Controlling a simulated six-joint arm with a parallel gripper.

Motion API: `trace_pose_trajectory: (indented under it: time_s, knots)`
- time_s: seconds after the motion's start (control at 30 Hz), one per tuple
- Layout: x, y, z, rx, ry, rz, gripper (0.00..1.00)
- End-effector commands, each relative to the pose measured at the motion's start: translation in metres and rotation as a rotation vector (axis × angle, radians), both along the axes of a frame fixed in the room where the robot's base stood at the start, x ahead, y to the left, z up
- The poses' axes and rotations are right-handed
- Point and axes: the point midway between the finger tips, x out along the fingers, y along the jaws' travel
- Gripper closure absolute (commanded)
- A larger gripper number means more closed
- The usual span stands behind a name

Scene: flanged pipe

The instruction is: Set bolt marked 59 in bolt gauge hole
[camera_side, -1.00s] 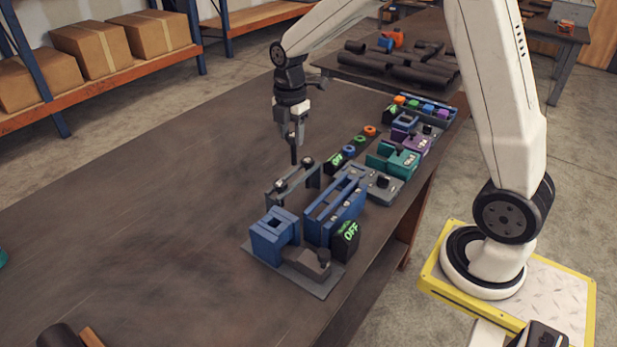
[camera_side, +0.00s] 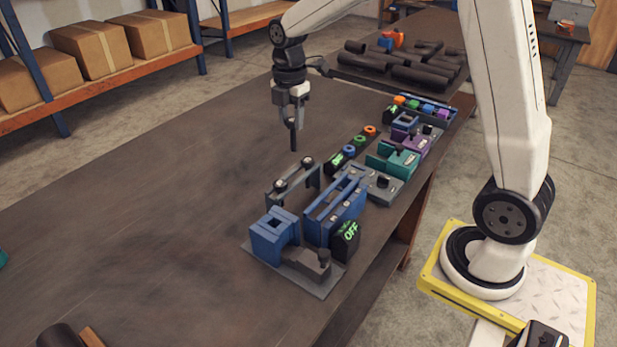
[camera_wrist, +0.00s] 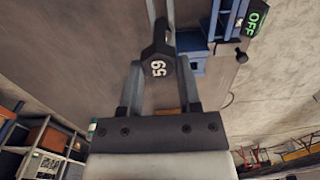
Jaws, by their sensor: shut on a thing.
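The bolt marked 59 (camera_wrist: 158,68) is a black bolt with white digits on its head, which faces the wrist camera. My gripper (camera_wrist: 160,78) is shut on its head between both fingers. In the side view my gripper (camera_side: 292,120) hangs with the bolt's dark shank (camera_side: 293,141) pointing down, clear above the table. A grey rack (camera_side: 292,180) below it holds two round-headed bolts. A blue block (camera_side: 273,240) with a dark opening in its top stands nearer the camera on a grey base plate; I cannot tell for certain whether it is the bolt gauge.
A blue frame (camera_side: 335,208) and a black box showing OFF (camera_side: 345,238) stand beside the rack. A grey fixture (camera_side: 370,185), teal blocks (camera_side: 400,162) and coloured rings (camera_side: 360,141) line the right edge.

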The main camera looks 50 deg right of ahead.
Motion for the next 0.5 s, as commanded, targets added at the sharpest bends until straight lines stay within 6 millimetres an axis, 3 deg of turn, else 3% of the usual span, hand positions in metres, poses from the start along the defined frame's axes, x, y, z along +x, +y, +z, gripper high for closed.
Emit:
trace_pose_trajectory:
  time_s: [0.5]
  knots:
    - [0.000, 0.000, 0.030, -0.001, -0.004, 0.000, 1.00]
